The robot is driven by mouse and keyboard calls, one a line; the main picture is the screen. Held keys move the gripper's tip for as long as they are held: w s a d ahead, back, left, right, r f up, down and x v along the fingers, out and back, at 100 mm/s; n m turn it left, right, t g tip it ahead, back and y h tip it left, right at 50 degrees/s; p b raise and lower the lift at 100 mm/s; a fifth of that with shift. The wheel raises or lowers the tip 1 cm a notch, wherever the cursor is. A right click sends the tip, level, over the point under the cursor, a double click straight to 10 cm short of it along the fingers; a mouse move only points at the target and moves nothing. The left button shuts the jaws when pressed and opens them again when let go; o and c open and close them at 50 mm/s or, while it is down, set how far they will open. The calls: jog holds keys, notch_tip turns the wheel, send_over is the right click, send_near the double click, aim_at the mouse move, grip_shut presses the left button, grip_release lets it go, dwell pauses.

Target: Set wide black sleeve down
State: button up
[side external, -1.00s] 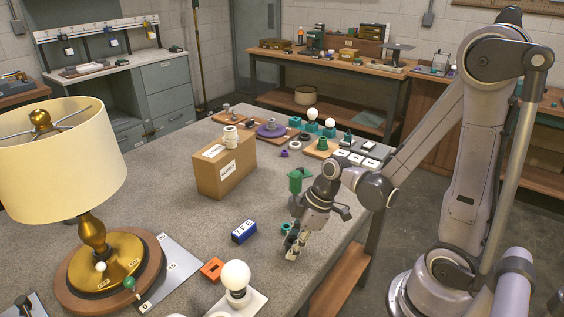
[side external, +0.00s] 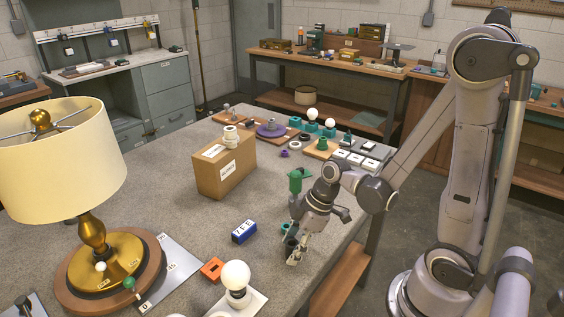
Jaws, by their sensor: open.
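A small dark cylinder (side external: 290,246), which looks like the wide black sleeve, stands on the grey table near its right edge. A teal ring-shaped part (side external: 287,229) sits just behind the sleeve, partly hidden.
A blue block (side external: 244,231), an orange block (side external: 212,269) and a white bulb on a stand (side external: 237,280) are to the left. A cardboard box (side external: 225,166) and a brass lamp (side external: 95,240) stand farther left. Parts trays are at the back.

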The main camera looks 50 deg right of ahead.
notch_tip(320, 180, up, 14)
jog(key=s+m+t+h, duration=0.1)
jog(key=m+t+h, duration=0.2)
jog(key=m, duration=0.6)
jog(key=shift+s+d+r+t, duration=0.2)
jog(key=shift+s+d+t, duration=0.1)
jog(key=shift+d+t, duration=0.2)
dwell(0.4)
dwell(1.3)
